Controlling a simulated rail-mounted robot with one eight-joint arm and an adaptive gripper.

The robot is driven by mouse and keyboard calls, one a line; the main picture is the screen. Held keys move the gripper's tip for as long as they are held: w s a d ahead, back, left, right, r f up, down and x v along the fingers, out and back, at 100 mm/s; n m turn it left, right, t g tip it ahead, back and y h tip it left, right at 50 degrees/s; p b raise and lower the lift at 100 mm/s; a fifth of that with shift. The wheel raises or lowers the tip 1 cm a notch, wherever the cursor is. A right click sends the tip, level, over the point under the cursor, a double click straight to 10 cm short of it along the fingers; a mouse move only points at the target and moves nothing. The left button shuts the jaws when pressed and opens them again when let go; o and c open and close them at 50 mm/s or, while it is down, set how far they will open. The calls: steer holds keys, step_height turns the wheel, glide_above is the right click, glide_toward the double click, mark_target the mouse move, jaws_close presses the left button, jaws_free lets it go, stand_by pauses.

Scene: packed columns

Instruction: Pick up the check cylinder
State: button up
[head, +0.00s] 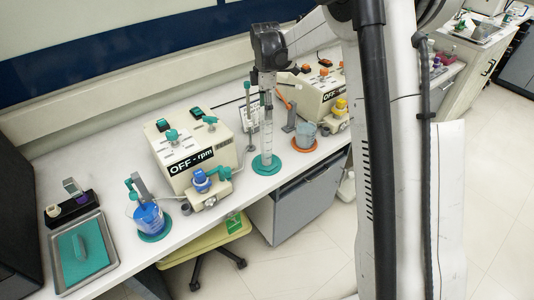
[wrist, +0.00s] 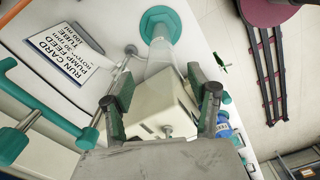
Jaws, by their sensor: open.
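The check cylinder (head: 267,140) looks like the clear upright measuring cylinder on a teal foot, standing on the white bench between the two pump units. My gripper (head: 266,86) is above it in the head view, pointing down, near its upper end. In the wrist view my gripper (wrist: 162,98) is open, with its two fingers well apart. The cylinder (wrist: 160,62) runs from its teal foot at the top of that view toward the gap between the fingers. Its upper end is hard to make out, and I cannot tell whether it touches the fingers.
A beige pump (head: 192,150) stands left of the cylinder, another (head: 316,95) behind right. A stand (head: 249,120) is close on the left; the run card (wrist: 70,48) is near it. A grey beaker (head: 305,135) stands right. A blue beaker (head: 149,218) and tray (head: 107,268) are at left.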

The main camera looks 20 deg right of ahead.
mark_target(267, 125)
steer(key=shift+s+d+f+p, duration=0.1)
steer(key=shift+f+p, duration=0.3)
steer(key=shift+f, duration=1.5)
steer(key=shift+s+d+f+p, duration=0.1)
steer(key=shift+f+p, duration=0.3)
steer(key=shift+f, duration=1.45)
steer(key=shift+c, duration=0.2)
jaws_close()
